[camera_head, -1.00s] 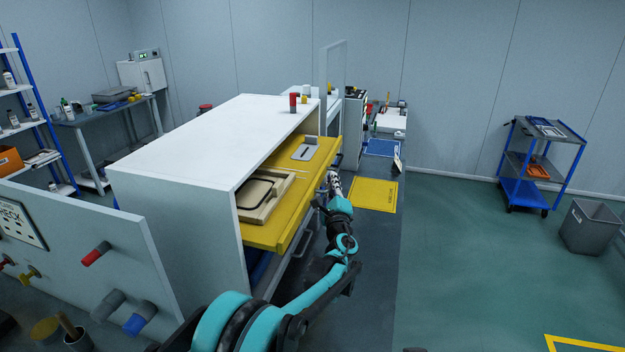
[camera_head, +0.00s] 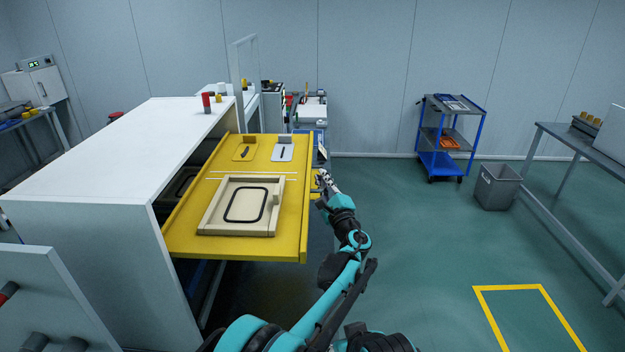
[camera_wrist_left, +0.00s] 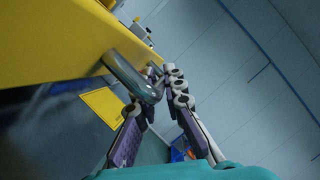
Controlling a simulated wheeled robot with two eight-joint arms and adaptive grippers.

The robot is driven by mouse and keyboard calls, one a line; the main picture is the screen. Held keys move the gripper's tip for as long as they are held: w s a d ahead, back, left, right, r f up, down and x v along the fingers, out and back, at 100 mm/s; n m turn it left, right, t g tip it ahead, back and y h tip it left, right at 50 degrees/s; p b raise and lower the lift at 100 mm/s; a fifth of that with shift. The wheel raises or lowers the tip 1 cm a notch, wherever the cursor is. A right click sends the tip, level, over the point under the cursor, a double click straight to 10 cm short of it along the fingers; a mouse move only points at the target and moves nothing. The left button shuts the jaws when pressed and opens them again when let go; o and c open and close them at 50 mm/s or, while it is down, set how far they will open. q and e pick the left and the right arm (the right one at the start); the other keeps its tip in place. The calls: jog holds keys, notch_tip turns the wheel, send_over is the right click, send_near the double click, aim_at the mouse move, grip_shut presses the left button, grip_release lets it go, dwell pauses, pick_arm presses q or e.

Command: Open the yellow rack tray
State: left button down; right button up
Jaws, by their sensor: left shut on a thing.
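The yellow rack tray (camera_head: 286,195) is slid well out of the white cabinet (camera_head: 110,150) in the head view. A wooden frame with a dark rounded outline (camera_head: 246,204) and small grey parts (camera_head: 283,150) lie on it. My left gripper (camera_head: 325,182) is at the tray's outer front edge. In the left wrist view the left gripper (camera_wrist_left: 158,92) is shut on the tray's metal handle (camera_wrist_left: 132,76), beside the yellow front (camera_wrist_left: 60,45). My right gripper is not seen.
A red-topped cylinder (camera_head: 206,101) stands on the cabinet top. A blue cart (camera_head: 443,140) and a grey bin (camera_head: 497,186) stand farther right. The green floor (camera_head: 420,250) right of my arm is open.

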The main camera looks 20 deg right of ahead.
pick_arm(q)
jog(key=shift+d+f, duration=0.1)
jog(key=shift+f, duration=0.05)
jog(key=c, duration=1.9)
grip_release()
